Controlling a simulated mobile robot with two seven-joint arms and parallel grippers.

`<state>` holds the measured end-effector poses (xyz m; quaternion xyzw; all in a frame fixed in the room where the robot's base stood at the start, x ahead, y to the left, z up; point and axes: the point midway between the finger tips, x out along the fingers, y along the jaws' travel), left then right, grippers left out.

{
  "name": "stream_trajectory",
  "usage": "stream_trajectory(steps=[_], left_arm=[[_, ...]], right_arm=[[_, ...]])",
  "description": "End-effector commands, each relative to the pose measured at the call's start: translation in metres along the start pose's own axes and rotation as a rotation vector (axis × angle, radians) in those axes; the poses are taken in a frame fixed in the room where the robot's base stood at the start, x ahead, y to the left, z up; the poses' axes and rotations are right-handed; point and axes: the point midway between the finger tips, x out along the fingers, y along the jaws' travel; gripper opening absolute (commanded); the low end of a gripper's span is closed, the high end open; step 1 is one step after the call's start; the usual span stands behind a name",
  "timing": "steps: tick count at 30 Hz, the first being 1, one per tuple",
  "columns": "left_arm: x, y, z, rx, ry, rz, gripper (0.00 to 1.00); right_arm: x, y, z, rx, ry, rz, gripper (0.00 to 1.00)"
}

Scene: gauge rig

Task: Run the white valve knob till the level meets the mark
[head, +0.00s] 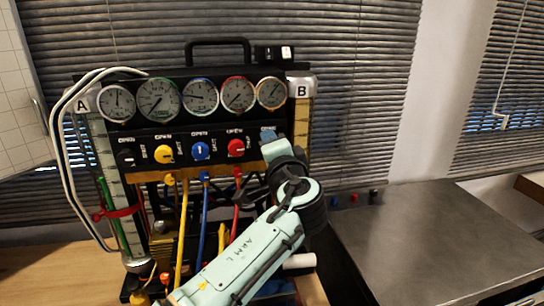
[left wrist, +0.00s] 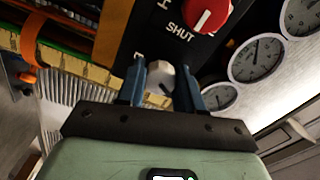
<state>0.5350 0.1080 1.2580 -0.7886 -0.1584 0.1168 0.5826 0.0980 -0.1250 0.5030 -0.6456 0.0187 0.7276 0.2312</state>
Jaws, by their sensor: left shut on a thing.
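The white valve knob (left wrist: 160,76) shows in the left wrist view between the two blue fingers of my left gripper (left wrist: 161,70), which is shut on it. In the head view my left gripper (head: 272,148) hides this knob at the right end of the valve row. Column A (head: 116,190) stands at the left of the rig, with a green tube and a red band (head: 124,212) around it. Column B (head: 297,125) is at the right, amber, its lower part hidden by my arm. An orange band (left wrist: 30,42) crosses a scaled column in the left wrist view. My right gripper is not in view.
The black, yellow (head: 163,153), blue (head: 200,151) and red (head: 236,148) knobs sit left of my gripper, below several gauges (head: 200,95). Coloured hoses hang beneath. A grey worktop (head: 440,245) at the right is mostly clear.

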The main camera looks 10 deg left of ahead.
Motion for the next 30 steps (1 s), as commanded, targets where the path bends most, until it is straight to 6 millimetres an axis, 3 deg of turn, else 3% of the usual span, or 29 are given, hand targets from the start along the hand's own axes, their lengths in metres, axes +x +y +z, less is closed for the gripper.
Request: stream_trajectory(steps=[15, 30], left_arm=[[0.000, 0.002, 0.000, -0.394, -0.001, 0.000, 0.05], [0.000, 0.001, 0.000, -0.503, -0.002, 0.001, 0.05]], right_arm=[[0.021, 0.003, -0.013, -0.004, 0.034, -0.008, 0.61], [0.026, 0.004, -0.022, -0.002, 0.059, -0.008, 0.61]])
